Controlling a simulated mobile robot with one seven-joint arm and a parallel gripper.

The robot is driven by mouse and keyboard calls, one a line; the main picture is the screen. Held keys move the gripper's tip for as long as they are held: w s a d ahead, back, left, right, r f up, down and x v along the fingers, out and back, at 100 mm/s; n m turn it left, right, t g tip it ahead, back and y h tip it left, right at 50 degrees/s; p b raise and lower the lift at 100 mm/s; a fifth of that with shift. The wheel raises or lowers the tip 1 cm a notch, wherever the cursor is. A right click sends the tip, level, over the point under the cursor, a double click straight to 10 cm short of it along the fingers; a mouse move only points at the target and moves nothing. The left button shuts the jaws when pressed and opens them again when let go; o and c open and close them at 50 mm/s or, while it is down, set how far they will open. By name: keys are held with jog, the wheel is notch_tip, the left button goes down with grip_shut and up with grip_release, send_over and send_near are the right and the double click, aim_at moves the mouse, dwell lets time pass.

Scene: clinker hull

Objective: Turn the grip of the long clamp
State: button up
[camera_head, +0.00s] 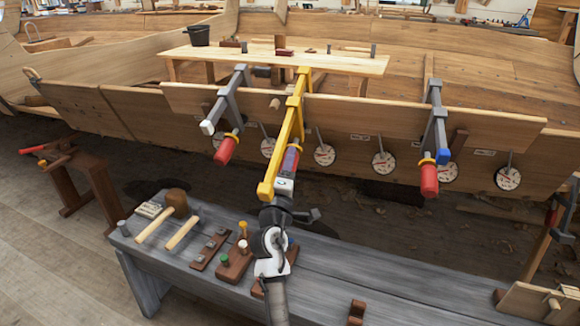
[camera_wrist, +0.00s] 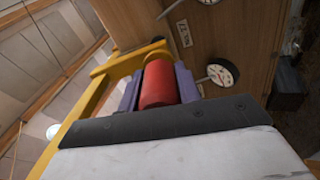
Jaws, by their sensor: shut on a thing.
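The long clamp is the yellow one (camera_head: 294,125), fixed over the edge of the hull plank in the middle of the head view. Its yellow bar (camera_wrist: 88,103) also runs along the left of the wrist view. Its red grip (camera_wrist: 159,84) lies between the two purple fingers of my gripper (camera_wrist: 158,88), which are shut on it. In the head view my gripper (camera_head: 289,163) reaches the grip from below, beside the yellow bar, and hides most of the grip. The grip's turning angle cannot be told.
Grey clamps with red grips stand left (camera_head: 226,105) and right (camera_head: 434,125) of the long clamp. Round dials (camera_head: 325,155) hang along the plank. A grey bench (camera_head: 340,270) with mallets (camera_head: 176,202) and small tools lies below my arm. A wooden board (camera_head: 275,59) is above.

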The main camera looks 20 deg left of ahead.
jog(key=shift+f, duration=0.1)
dwell(0.3)
jog(key=o, duration=1)
jog(key=shift+s, duration=0.1)
